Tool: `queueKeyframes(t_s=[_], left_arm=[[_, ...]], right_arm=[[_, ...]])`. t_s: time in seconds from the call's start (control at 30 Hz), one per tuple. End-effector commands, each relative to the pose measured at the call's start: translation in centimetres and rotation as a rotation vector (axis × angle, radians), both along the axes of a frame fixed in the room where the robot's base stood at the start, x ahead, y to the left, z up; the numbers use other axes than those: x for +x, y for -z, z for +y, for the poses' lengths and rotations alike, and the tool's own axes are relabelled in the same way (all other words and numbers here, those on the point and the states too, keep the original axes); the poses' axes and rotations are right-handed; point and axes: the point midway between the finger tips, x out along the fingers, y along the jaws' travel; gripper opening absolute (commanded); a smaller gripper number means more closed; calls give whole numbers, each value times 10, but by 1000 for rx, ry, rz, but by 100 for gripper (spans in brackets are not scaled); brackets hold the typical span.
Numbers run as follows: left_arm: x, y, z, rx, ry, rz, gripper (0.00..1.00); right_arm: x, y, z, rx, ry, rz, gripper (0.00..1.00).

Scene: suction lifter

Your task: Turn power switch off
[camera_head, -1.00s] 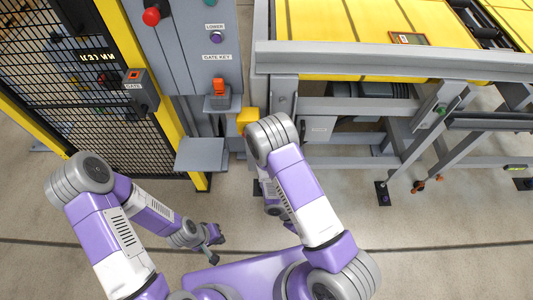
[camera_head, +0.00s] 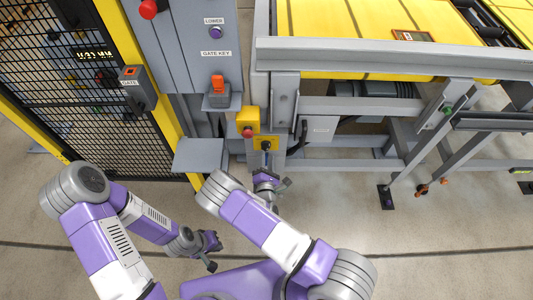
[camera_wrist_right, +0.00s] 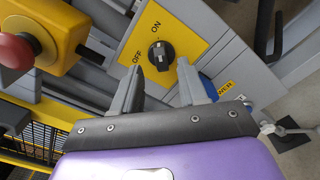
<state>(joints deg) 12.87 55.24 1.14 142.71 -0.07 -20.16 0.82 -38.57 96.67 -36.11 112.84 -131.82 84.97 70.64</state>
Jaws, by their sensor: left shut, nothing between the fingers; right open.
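The power switch is a black rotary knob (camera_wrist_right: 161,55) on a yellow plate (camera_wrist_right: 186,40) marked ON and OFF. In the head view the knob (camera_head: 266,146) sits low on the grey post. My right gripper (camera_wrist_right: 160,68) is open, its fingertips pointing at the knob, one toward each side. The knob shows between and beyond the tips, seemingly not gripped. Which mark the knob points at is hard to tell. In the head view my right gripper (camera_head: 270,180) is just below the switch, partly hidden by its arm. My left gripper (camera_head: 211,250) is shut and empty, low over the floor.
A yellow box with a red button (camera_head: 248,122) is left of and above the switch; it looms close in the wrist view (camera_wrist_right: 38,38). A grey shelf (camera_head: 198,156), a mesh fence (camera_head: 90,100) and a conveyor frame (camera_head: 390,60) stand around. Open floor lies in front.

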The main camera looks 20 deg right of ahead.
Motion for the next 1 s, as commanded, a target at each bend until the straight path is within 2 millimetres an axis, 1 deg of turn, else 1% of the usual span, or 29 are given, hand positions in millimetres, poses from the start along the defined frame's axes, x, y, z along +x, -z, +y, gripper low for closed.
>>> queueKeyframes(t_s=[0.03,0.1,0.23,0.37,0.57,0.6,0.67,0.8,0.87,1.0], left_arm=[[0,5,0,0,0,0,0],[0,8,0,0,0,0,0],[0,12,0,0,0,0,0],[0,12,0,0,0,0,0],[0,12,0,0,0,0,0],[0,12,0,0,0,0,0],[0,12,0,0,0,0,0],[0,12,0,0,0,0,0],[0,12,0,0,0,0,0],[0,12,0,0,0,0,0]], right_arm=[[8,2,-3,1,2,-3,43],[17,2,-6,1,3,-2,43],[30,1,-10,-1,4,0,43],[34,0,-11,-1,4,1,43],[35,0,-11,-2,4,2,43],[35,0,-11,-2,4,2,40],[34,0,-11,-2,4,2,30],[34,0,-11,-2,4,2,9],[34,0,-11,-2,4,2,0],[34,0,-11,-2,4,2,0]])
